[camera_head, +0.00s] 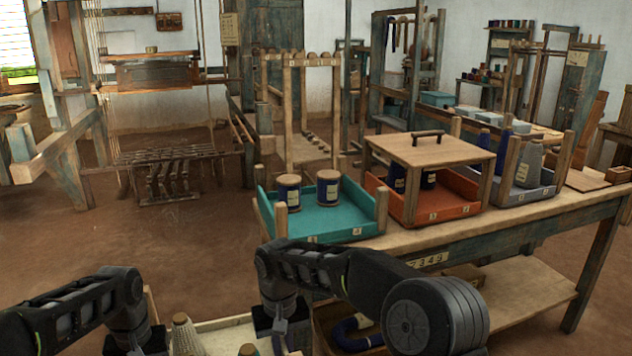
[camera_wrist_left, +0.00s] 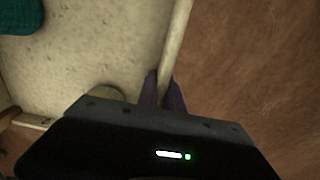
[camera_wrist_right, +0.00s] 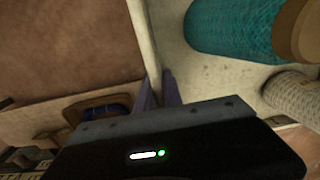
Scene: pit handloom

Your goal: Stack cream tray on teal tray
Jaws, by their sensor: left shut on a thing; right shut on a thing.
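The cream tray (camera_head: 228,322) is at the bottom of the head view, in front of the table, holding a grey cone (camera_head: 186,336) and a teal cone (camera_head: 248,350). My left gripper (camera_wrist_left: 165,90) is shut on one wall of the cream tray (camera_wrist_left: 178,40). My right gripper (camera_wrist_right: 158,88) is shut on another wall (camera_wrist_right: 145,40), beside the teal cone (camera_wrist_right: 235,25). The arms hide much of the tray.
An orange tray (camera_head: 455,203) under a handled wooden board (camera_head: 430,148) stands right of the teal tray, then a grey tray (camera_head: 520,193) with cones. The wooden table (camera_head: 420,238) has a lower shelf (camera_head: 525,290). Open floor (camera_head: 160,235) lies to the left.

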